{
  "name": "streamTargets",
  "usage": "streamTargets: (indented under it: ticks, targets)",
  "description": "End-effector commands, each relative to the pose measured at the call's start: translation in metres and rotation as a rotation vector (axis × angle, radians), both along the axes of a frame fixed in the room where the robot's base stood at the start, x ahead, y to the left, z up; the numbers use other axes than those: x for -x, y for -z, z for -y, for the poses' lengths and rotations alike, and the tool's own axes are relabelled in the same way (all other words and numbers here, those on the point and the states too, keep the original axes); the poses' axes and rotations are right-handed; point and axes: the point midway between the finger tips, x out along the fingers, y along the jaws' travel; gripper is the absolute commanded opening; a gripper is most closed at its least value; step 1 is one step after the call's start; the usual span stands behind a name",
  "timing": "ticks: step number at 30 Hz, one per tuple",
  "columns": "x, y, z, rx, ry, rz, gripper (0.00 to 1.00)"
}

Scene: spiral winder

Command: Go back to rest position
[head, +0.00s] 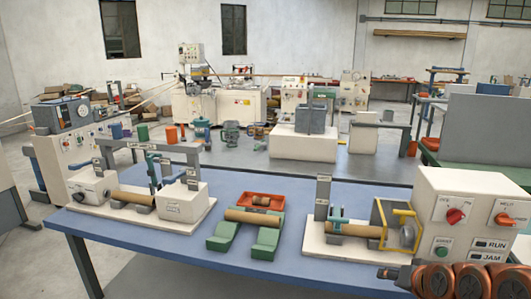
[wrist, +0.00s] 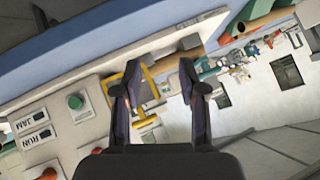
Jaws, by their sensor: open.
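My gripper (wrist: 158,82) is open in the wrist view, its two dark fingers apart with nothing between them. The wrist view is tilted, with the workshop at an odd angle. In the head view part of my arm (head: 455,280) shows at the bottom right, in front of the blue table (head: 290,262); the gripper itself is not clear there. The control box (head: 470,200) with red knobs, a green button and RUN and JAM labels stands at the table's right end. It also shows in the wrist view (wrist: 50,120), left of the fingers.
A winder with a yellow guard (head: 398,222) and a brown tube (head: 355,230) stands beside the box. A green cradle (head: 225,233) holds another tube, with a red tray (head: 262,201) behind. A second winding station (head: 182,202) stands at the left. The table's front strip is clear.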

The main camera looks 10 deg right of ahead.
Motion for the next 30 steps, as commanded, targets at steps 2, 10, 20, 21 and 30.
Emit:
streamTargets:
  ticks: [2, 10, 20, 21, 30]
  targets:
    - [0.014, 0.001, -0.028, 0.036, -0.068, -0.108, 0.42]
    - [0.09, 0.002, -0.097, 0.132, -0.233, -0.45, 0.42]
    - [0.201, -0.03, -0.155, 0.213, -0.373, -0.787, 0.42]
    - [0.214, -0.035, -0.161, 0.216, -0.388, -0.818, 0.42]
    - [0.28, -0.06, -0.188, 0.216, -0.457, -0.966, 0.42]
